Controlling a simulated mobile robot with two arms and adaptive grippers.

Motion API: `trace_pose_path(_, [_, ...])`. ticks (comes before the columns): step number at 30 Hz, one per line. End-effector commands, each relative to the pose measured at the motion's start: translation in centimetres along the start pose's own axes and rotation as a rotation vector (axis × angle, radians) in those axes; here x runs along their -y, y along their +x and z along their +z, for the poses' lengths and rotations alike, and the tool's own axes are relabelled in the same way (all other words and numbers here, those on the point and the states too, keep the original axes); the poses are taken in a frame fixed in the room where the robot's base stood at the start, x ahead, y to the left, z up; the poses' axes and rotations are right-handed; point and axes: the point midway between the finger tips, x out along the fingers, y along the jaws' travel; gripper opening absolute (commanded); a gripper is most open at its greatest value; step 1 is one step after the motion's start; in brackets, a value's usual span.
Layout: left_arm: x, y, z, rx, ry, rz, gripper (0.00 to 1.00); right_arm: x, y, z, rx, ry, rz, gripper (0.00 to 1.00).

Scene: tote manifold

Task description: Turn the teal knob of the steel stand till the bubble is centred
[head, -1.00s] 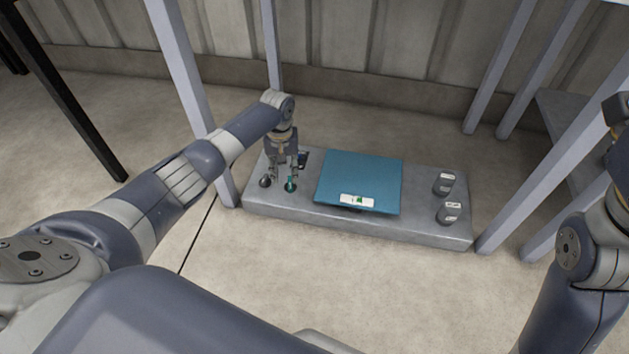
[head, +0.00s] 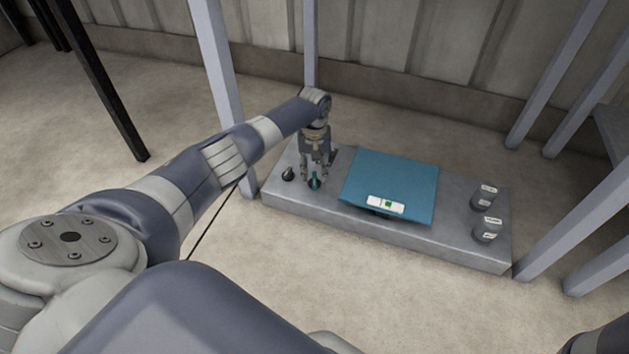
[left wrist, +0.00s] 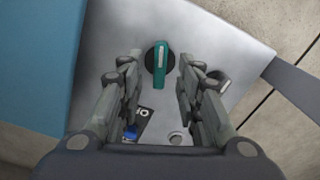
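The steel stand (head: 455,225) is a low grey slab on the floor. Its teal knob (head: 314,183) is near the left end; in the left wrist view the knob (left wrist: 159,66) shows as a teal bar on a dark round base. My left gripper (head: 315,177) points down over it. In the left wrist view its fingers (left wrist: 159,62) are open, one each side of the knob, with gaps between. A white level vial with a green bubble (head: 388,204) sits at the front edge of the blue plate (head: 392,178). I cannot tell whether the bubble is centred. My right gripper is out of view.
A dark knob (head: 288,174) stands left of the teal one; in the left wrist view it is partly behind a finger. Two dark labelled cylinders (head: 484,197) (head: 487,230) stand at the slab's right end. Grey posts (head: 218,90) rise around the stand.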

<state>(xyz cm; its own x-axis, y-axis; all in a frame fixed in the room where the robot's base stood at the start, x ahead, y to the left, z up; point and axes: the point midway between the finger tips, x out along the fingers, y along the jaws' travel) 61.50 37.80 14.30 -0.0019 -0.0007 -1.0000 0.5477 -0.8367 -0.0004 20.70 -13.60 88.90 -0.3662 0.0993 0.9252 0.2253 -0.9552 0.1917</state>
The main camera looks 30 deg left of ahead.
Motion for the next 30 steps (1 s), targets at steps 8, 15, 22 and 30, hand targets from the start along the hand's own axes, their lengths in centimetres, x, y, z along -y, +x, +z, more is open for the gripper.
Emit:
trace_pose_path(8, [0.0, 2.2, -0.1, -0.001, 0.0, 0.001, 0.33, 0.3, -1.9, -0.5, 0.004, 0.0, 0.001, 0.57])
trace_pose_path(15, [0.0, 2.3, 0.0, -0.001, 0.0, 0.001, 0.33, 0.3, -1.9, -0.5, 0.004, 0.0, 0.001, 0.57])
trace_pose_path(22, [0.0, 2.3, 0.0, -0.001, 0.0, 0.0, 0.05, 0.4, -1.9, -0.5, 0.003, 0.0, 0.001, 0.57])
trace_pose_path(30, [0.0, 2.2, -0.1, -0.001, 0.004, 0.001, 0.0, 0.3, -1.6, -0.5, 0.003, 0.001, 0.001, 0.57])
